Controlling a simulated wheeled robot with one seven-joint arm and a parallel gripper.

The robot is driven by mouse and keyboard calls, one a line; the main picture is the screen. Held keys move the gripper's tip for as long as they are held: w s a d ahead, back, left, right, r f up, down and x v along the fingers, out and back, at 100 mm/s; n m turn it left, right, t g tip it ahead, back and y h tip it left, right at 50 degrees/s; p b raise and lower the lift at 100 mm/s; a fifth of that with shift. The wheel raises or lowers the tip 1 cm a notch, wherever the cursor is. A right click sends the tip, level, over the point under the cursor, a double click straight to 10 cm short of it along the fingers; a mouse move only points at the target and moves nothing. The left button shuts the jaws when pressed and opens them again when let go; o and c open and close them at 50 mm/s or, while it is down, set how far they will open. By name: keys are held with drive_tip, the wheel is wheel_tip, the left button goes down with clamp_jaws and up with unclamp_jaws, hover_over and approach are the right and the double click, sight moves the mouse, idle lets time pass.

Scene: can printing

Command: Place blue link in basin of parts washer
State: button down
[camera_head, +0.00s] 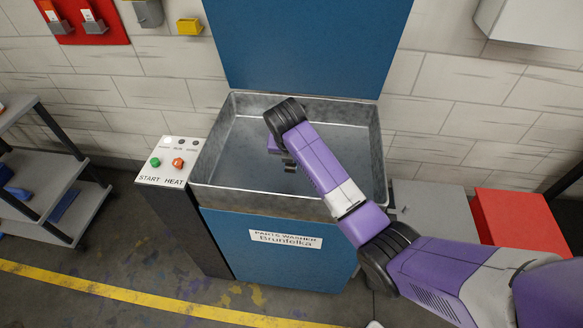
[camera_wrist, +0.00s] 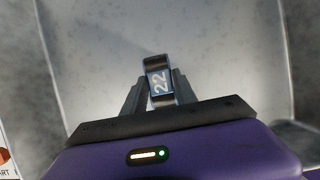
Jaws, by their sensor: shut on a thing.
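The parts washer (camera_head: 270,240) stands in the middle of the head view with its blue lid (camera_head: 305,45) raised. Its grey metal basin (camera_head: 215,165) is open. My purple arm reaches over the front rim, and my gripper (camera_head: 289,167) hangs over the basin. In the wrist view my gripper (camera_wrist: 158,95) is shut on the blue link (camera_wrist: 159,82), a small dark and blue piece marked "22". The basin's grey floor (camera_wrist: 100,60) shows blurred beyond it. The link is hard to make out in the head view, and its height above the floor cannot be told.
A control panel (camera_head: 170,163) with START and HEAT buttons stands left of the basin. A grey shelf (camera_head: 60,200) holding blue parts is at the far left. A red box (camera_head: 520,225) and a grey surface (camera_head: 435,215) lie to the right, near my arm.

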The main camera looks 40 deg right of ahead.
sight(292, 176)
drive_tip(key=shift+f, duration=2.65)
drive_tip(key=c, duration=1)
unclamp_jaws()
drive_tip(key=shift+f, duration=0.1)
drive_tip(key=shift+o, duration=0.2)
drive_tip(key=v, duration=1.2)
